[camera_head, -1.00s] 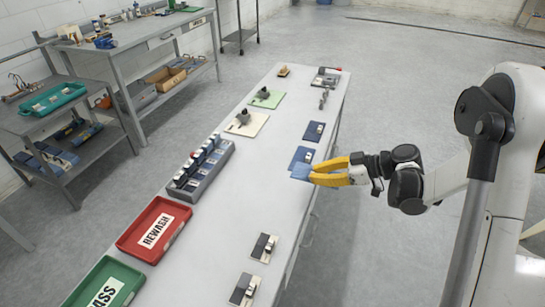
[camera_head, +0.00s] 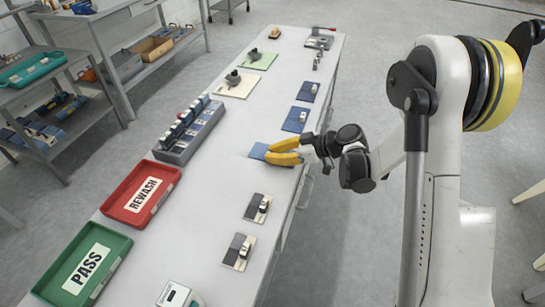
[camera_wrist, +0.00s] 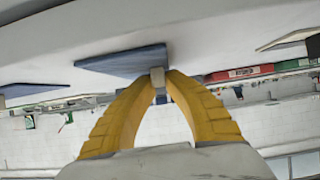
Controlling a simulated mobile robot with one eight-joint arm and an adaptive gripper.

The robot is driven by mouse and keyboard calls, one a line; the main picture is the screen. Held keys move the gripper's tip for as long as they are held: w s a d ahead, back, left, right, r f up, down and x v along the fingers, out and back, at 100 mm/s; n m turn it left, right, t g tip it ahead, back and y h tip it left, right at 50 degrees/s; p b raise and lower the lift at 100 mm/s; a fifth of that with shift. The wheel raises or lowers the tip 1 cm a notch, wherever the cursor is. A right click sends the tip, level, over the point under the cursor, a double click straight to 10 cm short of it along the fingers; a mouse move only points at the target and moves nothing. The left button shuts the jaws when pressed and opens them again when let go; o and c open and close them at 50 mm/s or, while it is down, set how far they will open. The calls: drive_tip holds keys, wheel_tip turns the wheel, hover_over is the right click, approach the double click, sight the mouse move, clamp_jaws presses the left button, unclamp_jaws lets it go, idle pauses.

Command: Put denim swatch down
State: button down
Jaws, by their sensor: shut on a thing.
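The denim swatch (camera_head: 258,152) is a flat blue square at the right half of the long white table, level with the dark rack. My gripper (camera_head: 272,154) has yellow fingers and is shut on the swatch's small pale tab. In the wrist view the gripper (camera_wrist: 158,85) pinches this grey-white block, with the blue swatch (camera_wrist: 122,62) spreading to its left. The swatch lies flat, close to the table surface (camera_wrist: 200,25); whether it touches is hard to tell. The fingers partly hide it in the head view.
Two blue swatches with clips (camera_head: 296,119) lie farther back. Dark-and-cream swatches (camera_head: 257,208) lie nearer. A dark rack (camera_head: 189,135), a red REWASH tray (camera_head: 113,207) and a green PASS tray (camera_head: 112,278) line the left side. The table around the held swatch is clear.

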drive_tip(key=shift+r, duration=0.1)
drive_tip(key=c, duration=1.5)
unclamp_jaws()
drive_tip(key=p+v, duration=0.5)
drive_tip(key=v, duration=0.7)
drive_tip(key=s+d+r+m+t+h, duration=0.1)
drive_tip(key=s+d+r+m+h, duration=0.2)
drive_tip(key=s, duration=0.8)
drive_tip(key=s+d+r+m+t+h, duration=0.2)
drive_tip(key=s+d+r+m+h, duration=0.2)
drive_tip(key=s+r+m+h, duration=0.4)
wheel_tip(320, 180, up, 4)
drive_tip(key=s+m, duration=0.3)
drive_tip(key=shift+d+h, duration=0.3)
drive_tip(key=shift+d, duration=0.05)
drive_tip(key=shift+f, duration=0.15)
